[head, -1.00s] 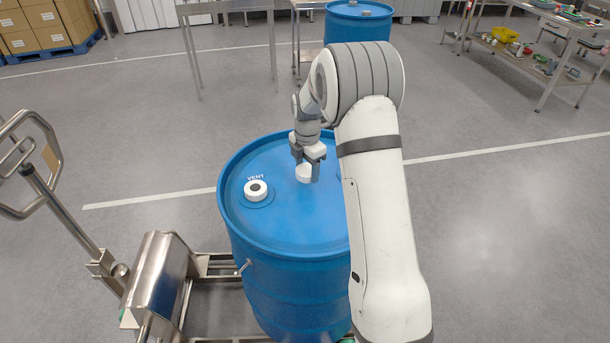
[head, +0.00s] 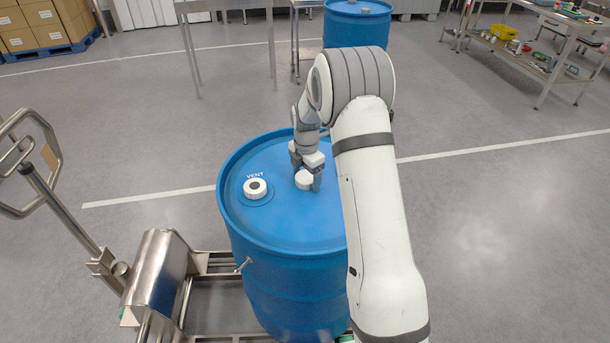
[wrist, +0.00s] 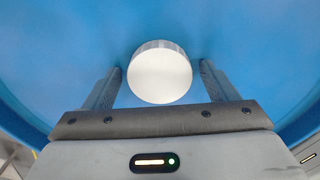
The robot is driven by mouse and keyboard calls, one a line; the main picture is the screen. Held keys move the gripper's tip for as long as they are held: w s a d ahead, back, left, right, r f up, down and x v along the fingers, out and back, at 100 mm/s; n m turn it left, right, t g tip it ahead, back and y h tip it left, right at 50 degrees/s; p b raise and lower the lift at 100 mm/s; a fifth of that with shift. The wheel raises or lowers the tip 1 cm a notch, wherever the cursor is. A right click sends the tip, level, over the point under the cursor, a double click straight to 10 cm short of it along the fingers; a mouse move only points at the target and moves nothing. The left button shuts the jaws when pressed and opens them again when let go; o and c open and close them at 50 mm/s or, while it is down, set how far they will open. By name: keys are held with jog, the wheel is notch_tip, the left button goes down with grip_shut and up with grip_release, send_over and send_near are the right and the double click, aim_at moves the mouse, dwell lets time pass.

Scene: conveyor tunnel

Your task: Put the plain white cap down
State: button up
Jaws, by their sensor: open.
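The plain white cap (head: 304,180) is on the top of the blue drum (head: 287,222), to the right of the vent fitting. In the wrist view the cap (wrist: 160,74) shows its smooth white face between the fingers. My gripper (head: 306,182) is low over the drum top, with its fingers on either side of the cap. In the wrist view my gripper (wrist: 160,78) is open, with a gap between each finger and the cap. My arm hides the right part of the drum top.
A white vent cap with a dark centre (head: 255,188) sits at the left of the drum top, by the word VENT. A steel drum trolley (head: 165,275) stands at the left. Another blue drum (head: 357,22) and steel tables are behind. Bare drum top lies in front of the cap.

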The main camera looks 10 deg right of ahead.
aim_at(306, 177)
notch_tip(306, 177, up, 12)
jog(key=b, duration=0.1)
jog(key=s+r+m, duration=0.5)
jog(key=s+r, duration=0.1)
jog(key=s, duration=0.1)
jog(key=s+r+m+t, duration=0.2)
jog(key=s+m, duration=1.6)
jog(key=s, duration=0.9)
jog(key=shift+t, duration=0.5)
jog(key=shift+r, duration=0.1)
jog(key=shift+c, duration=0.3)
